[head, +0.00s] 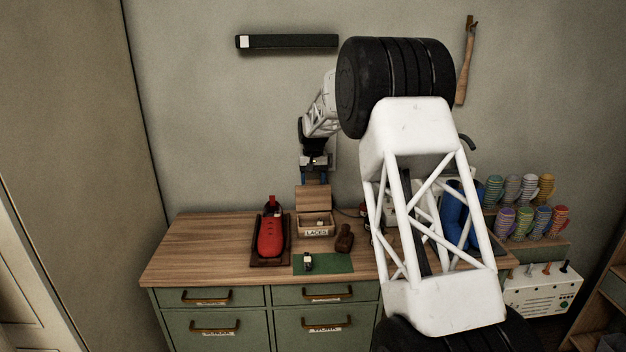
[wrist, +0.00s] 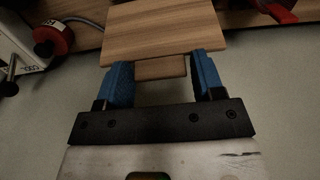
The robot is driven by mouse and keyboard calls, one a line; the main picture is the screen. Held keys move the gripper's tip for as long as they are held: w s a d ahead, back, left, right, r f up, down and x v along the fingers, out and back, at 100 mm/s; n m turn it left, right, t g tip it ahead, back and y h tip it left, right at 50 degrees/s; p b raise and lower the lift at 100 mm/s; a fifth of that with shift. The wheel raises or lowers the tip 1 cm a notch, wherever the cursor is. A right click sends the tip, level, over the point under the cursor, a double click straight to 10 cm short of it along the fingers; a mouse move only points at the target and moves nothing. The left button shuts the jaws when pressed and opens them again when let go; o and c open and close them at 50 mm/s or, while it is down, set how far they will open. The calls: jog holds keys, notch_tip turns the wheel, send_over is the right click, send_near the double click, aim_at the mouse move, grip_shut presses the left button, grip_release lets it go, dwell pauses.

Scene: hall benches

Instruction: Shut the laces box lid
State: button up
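The laces box (head: 316,231), a small wooden box with a "LACES" label, stands at the back of the bench. Its wooden lid (head: 313,198) stands raised behind the opening, and it fills the top middle of the wrist view (wrist: 165,30). Something small and pale lies inside the box. My gripper (head: 315,181) is above the raised lid, pointing down, its two blue fingers apart. In the wrist view the fingertips (wrist: 163,66) reach the lid's near edge. A narrow wooden tab (wrist: 162,68) shows between them; I cannot tell whether they touch it.
A red object (head: 270,237) on a dark tray stands left of the box. A dark brown item (head: 344,238) is close on its right. A green mat (head: 324,264) lies in front. The bench's left side (head: 205,240) is clear. Striped cups (head: 525,222) stand right.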

jog(key=c, duration=0.9)
jog(key=shift+s, duration=0.25)
jog(key=shift+s+d+r+t, duration=0.1)
jog(key=shift+s+r+t, duration=0.05)
jog(key=shift+s+t, duration=0.7)
jog(key=shift+s+r+t, duration=0.1)
jog(key=shift+s+t, duration=0.65)
jog(key=shift+t, duration=0.1)
jog(key=s+f+t, duration=0.1)
jog(key=s+f, duration=0.2)
jog(key=s, duration=0.1)
jog(key=s+f+t, duration=0.1)
jog(key=s+f, duration=0.2)
jog(key=s+f+t, duration=0.2)
jog(key=s+f, duration=0.1)
jog(key=s, duration=0.1)
jog(key=shift+s+d+f, duration=0.15)
jog(key=shift+s+f, duration=0.05)
jog(key=shift+s, duration=0.15)
jog(key=shift+s+f, duration=0.15)
jog(key=shift+f, duration=0.8)
